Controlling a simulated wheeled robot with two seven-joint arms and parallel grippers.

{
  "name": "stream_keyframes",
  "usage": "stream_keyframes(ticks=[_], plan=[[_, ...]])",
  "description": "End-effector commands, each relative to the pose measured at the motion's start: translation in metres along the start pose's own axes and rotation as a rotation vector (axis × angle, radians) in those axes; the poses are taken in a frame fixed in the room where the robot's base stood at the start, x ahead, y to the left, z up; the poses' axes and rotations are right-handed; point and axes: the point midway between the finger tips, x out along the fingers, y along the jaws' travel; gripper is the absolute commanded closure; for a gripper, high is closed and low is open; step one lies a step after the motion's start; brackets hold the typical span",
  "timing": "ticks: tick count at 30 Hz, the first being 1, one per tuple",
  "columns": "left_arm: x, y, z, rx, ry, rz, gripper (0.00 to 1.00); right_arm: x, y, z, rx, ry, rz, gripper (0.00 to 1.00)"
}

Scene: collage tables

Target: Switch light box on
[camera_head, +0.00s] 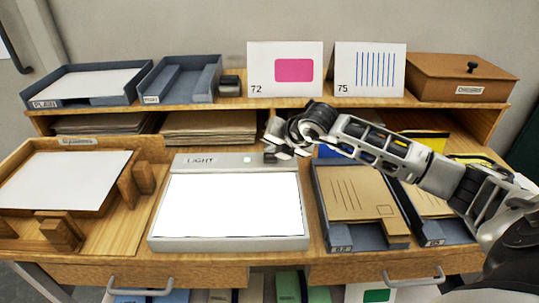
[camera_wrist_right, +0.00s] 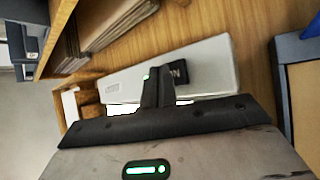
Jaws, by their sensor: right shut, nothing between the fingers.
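The light box (camera_head: 232,243) lies flat on the table in the middle, with a pale grey frame and a "LIGHT" label on its back strip. My right gripper (camera_head: 276,150) is shut and empty at the switch. In the right wrist view its fingers (camera_wrist_right: 158,90) are together beside the switch; I cannot tell whether they touch it.
A wooden tray (camera_head: 100,235) with white paper stands left, and grey trays (camera_head: 318,200) with brown card stand right. A shelf (camera_head: 235,101) behind holds grey trays, two cards (camera_head: 285,88) and a wooden box (camera_head: 450,85). Stacks of brown sheets lie under the shelf.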

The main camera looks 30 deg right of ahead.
Motion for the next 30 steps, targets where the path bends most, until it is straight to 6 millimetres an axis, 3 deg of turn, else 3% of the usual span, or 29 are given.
stream_keyframes(ticks=[20,30], plan=[[-0.018,0.003,-0.027,0.0,0.0,0.0,0.64,-0.041,0.03,0.03,-0.001,-0.001,0.001,1.0],[-0.018,0.003,-0.027,0.0,-0.001,0.0,0.64,-0.042,0.03,0.031,0.0,-0.001,0.0,1.0]])
